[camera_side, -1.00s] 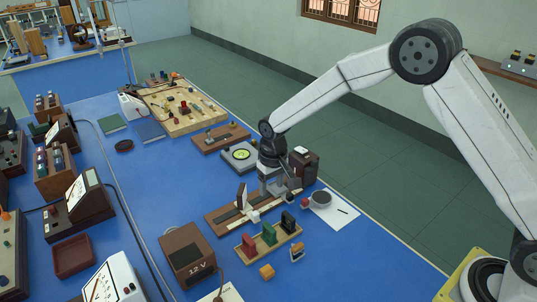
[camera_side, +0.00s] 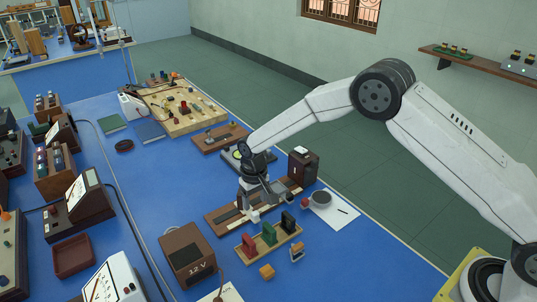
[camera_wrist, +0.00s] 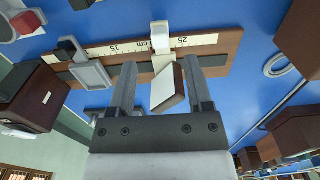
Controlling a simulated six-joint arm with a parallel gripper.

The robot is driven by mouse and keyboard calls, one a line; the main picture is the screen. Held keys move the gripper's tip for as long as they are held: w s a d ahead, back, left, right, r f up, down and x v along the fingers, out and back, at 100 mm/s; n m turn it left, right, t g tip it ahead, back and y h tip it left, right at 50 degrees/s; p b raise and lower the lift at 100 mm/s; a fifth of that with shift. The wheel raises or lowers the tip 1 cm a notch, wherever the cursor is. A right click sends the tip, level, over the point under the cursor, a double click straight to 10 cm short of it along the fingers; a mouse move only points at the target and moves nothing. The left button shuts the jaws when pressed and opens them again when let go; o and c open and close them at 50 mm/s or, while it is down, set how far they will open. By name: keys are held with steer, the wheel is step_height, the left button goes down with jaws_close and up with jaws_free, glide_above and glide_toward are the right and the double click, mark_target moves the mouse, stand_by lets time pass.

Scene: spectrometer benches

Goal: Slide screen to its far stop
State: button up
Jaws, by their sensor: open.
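The wooden bench rail (camera_wrist: 222,56) with a ruled scale crosses the top of the wrist view; it also shows in the side view (camera_side: 219,221). The screen (camera_wrist: 167,90), a small block with a white face, stands on a white carriage (camera_wrist: 160,37) near the 20s of the scale. My gripper (camera_wrist: 159,64) is open, with one finger on each side of the screen and gaps visible. In the side view my gripper (camera_side: 257,193) is low over the rail and largely hides the screen.
A grey framed holder (camera_wrist: 88,70) stands on the rail left of the screen in the wrist view. A dark wooden box (camera_side: 302,166) stands at the rail's right end. A rack of coloured slides (camera_side: 268,236) and a 12 V supply (camera_side: 187,252) lie in front.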

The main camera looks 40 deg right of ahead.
mark_target(256, 213)
steer(key=shift+f, duration=2.7)
jaws_close()
